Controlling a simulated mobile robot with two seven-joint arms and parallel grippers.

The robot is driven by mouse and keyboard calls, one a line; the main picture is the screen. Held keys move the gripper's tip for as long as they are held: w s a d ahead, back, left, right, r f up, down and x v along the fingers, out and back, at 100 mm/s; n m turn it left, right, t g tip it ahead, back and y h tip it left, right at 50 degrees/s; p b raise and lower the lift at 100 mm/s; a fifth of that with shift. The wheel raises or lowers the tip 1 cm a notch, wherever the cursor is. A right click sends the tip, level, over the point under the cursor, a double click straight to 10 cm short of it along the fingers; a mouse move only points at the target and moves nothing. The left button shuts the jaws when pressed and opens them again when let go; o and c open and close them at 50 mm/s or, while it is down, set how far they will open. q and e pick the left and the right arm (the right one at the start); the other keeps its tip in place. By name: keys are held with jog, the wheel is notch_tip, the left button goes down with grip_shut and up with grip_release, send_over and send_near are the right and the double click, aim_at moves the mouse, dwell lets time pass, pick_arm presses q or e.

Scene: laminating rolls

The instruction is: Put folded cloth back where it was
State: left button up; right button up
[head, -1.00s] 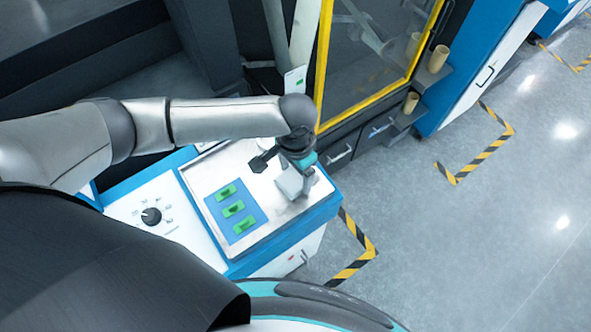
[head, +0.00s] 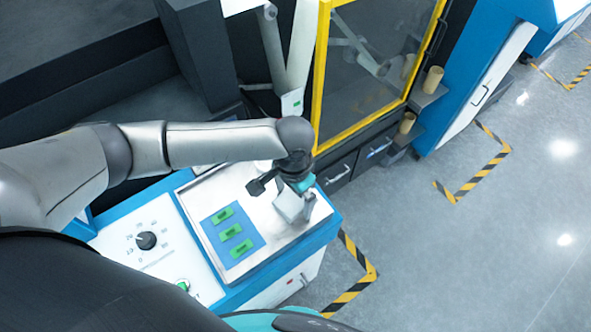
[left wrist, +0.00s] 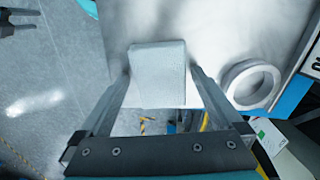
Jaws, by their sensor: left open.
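The folded cloth (left wrist: 158,65) is a pale grey-white square in the left wrist view. It lies at the edge of the bright metal top (left wrist: 218,25), between the fingers of my left gripper (left wrist: 160,82). The fingers are apart, one on each side of the cloth; I cannot tell whether either touches it. In the head view my left gripper (head: 292,207) points down at the right end of the metal top (head: 240,262), and the cloth cannot be made out there.
A pale ring (left wrist: 232,85) lies right of the cloth in the wrist view. A blue panel with green switches (head: 232,232) and a dial (head: 146,240) are left of the gripper. A yellow-framed door (head: 318,75) stands behind. Open floor (head: 450,270) lies right.

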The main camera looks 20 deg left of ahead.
aim_at(297, 199)
pick_arm(q)
notch_tip(297, 199, up, 15)
jog(key=p, duration=0.1)
jog(key=shift+d, duration=0.3)
jog(key=shift+w, duration=0.1)
